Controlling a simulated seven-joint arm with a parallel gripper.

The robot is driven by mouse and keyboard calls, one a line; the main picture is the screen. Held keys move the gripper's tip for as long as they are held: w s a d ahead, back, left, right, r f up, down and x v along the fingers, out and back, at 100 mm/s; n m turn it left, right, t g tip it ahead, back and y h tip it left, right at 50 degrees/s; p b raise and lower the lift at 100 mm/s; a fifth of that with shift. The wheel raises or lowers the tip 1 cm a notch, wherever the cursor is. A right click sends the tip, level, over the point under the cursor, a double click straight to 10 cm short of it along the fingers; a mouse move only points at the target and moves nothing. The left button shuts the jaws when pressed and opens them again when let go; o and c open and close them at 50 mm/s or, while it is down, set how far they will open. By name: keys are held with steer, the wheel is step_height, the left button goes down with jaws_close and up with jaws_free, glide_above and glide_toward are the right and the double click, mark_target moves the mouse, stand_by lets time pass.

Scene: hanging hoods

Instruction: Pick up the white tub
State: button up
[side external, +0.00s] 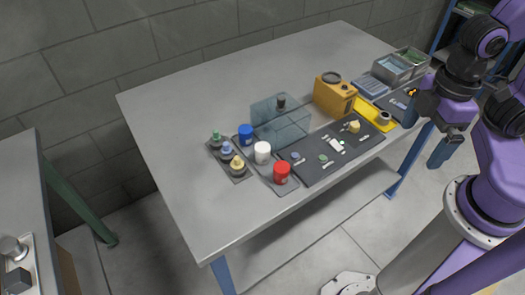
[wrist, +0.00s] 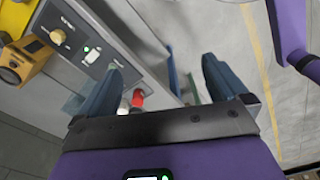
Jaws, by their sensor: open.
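The white tub (side external: 262,153) stands upright on a grey tray between a blue tub (side external: 245,133) and a red tub (side external: 281,173). In the wrist view, a small pale part that looks like the white tub (wrist: 124,106) shows beside the red tub (wrist: 137,99), partly hidden by my left-hand finger. My gripper (wrist: 166,75) is open with nothing between its fingers. In the side view my gripper (side external: 430,118) hangs near the table's right end, well away from the white tub and above table height.
A clear hood (side external: 280,125) stands right behind the tubs. Three bottles (side external: 227,152) sit to their left. A dark panel with knobs (side external: 320,170), an orange device (side external: 334,92) and grey bins (side external: 398,66) lie toward my arm. The table's left half (side external: 165,125) is clear.

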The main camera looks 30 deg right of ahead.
steer(key=c, duration=0.5)
steer(key=shift+o, duration=0.2)
steer(key=m, duration=2.8)
glide_above(262, 147)
step_height(262, 147, down, 5)
steer(key=f, duration=1.2)
steer(key=shift+s+a+f, duration=0.15)
steer(key=shift+s+f, duration=0.05)
steer(key=shift+s, duration=0.05)
steer(key=shift+w+f, duration=0.15)
steer(key=shift+f, duration=1.2)
steer(key=shift+w+f, duration=0.1)
steer(key=shift+f, duration=1.25)
